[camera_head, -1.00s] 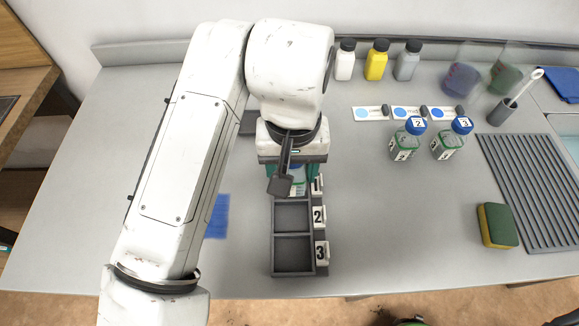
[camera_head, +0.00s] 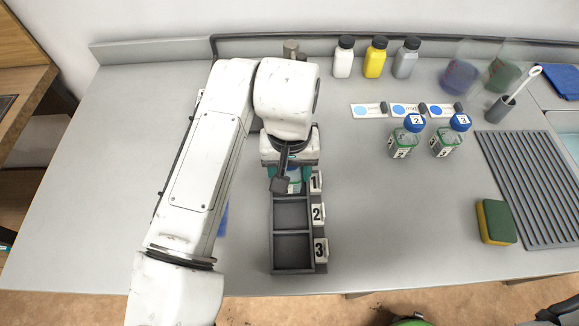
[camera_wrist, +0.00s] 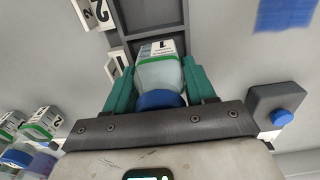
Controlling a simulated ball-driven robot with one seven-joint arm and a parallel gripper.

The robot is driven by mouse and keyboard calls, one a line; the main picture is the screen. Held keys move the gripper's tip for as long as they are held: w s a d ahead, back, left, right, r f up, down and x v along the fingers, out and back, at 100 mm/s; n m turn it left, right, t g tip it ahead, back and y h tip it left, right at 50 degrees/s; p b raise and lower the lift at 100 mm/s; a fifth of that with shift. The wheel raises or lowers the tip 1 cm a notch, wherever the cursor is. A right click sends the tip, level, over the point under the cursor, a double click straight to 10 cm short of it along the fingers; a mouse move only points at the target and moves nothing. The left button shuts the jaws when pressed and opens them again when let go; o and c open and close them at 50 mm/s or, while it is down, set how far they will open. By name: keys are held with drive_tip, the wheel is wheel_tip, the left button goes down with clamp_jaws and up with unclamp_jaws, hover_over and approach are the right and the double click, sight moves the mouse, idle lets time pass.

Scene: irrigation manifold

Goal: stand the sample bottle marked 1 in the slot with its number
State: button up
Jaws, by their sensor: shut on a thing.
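The sample bottle marked 1 (camera_wrist: 160,75) is between the teal fingers of my gripper (camera_wrist: 157,82) in the wrist view, its blue cap toward my palm. In the head view my gripper (camera_head: 291,180) is over the far end of the dark grey rack (camera_head: 292,232), beside the number 1 tag (camera_head: 316,182). Only a little of the bottle shows there, so whether its base touches the slot floor is hidden. The slots by tag 2 (camera_head: 318,214) and tag 3 (camera_head: 320,251) are empty.
Bottles marked 2 (camera_head: 406,138) and 3 (camera_head: 448,138) stand to the right. White, yellow and grey bottles (camera_head: 375,58) stand at the back. A sponge (camera_head: 496,222) and ribbed drainer (camera_head: 540,190) lie far right. The counter between rack and sponge is clear.

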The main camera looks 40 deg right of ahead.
drive_tip(key=shift+f, duration=0.2)
drive_tip(key=o, duration=1.1)
drive_tip(key=shift+r, duration=0.1)
wheel_tip(320, 180, up, 12)
drive_tip(key=shift+r, duration=0.15)
